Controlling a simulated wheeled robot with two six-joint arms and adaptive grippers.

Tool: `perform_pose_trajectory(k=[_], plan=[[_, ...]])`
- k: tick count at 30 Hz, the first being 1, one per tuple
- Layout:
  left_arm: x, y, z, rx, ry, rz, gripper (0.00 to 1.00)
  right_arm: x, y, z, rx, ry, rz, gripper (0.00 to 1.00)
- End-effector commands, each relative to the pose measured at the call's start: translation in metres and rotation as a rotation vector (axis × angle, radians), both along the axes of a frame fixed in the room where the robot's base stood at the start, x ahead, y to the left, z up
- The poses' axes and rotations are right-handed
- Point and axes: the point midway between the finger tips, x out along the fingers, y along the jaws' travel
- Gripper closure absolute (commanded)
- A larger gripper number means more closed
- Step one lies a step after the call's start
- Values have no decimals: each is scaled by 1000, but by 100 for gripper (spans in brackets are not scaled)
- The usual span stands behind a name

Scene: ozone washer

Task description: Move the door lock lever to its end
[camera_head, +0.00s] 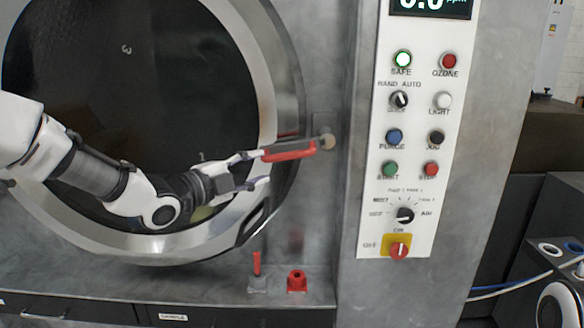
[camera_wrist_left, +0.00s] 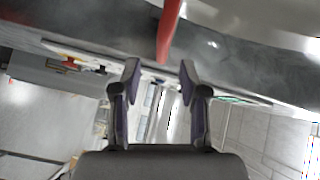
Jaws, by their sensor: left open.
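The door lock lever (camera_head: 290,150) has a red grip and lies almost level, tilted slightly up to the right, at the right edge of the round door (camera_head: 140,90). Its grey end meets a round pivot (camera_head: 327,141) on the machine's face. My left gripper (camera_head: 266,168) is open, just left of and below the lever's free end; its upper finger overlaps the red grip's left end in the picture. In the left wrist view the red lever (camera_wrist_left: 168,32) comes down from the top towards the gap between the open fingertips (camera_wrist_left: 160,68). I cannot tell whether they touch.
A white control panel (camera_head: 412,130) with several buttons and knobs stands right of the lever. A small red lever (camera_head: 256,264) and a red fitting (camera_head: 297,281) stand on the ledge below. The door's ring (camera_head: 285,80) is close behind my gripper.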

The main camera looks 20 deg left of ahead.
Motion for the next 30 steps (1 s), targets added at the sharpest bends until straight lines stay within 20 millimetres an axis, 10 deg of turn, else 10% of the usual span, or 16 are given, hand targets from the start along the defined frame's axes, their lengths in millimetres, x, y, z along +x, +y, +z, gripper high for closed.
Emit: perform_pose_trajectory(k=[23,27,30], plan=[[68,-38,4,-1,-8,0,57,-1,0,32,0,1,0,100],[68,-37,4,-1,-8,0,99,-1,0,32,0,1,0,100],[68,-37,5,-1,-8,0,100,-1,0,32,0,1,0,100]])
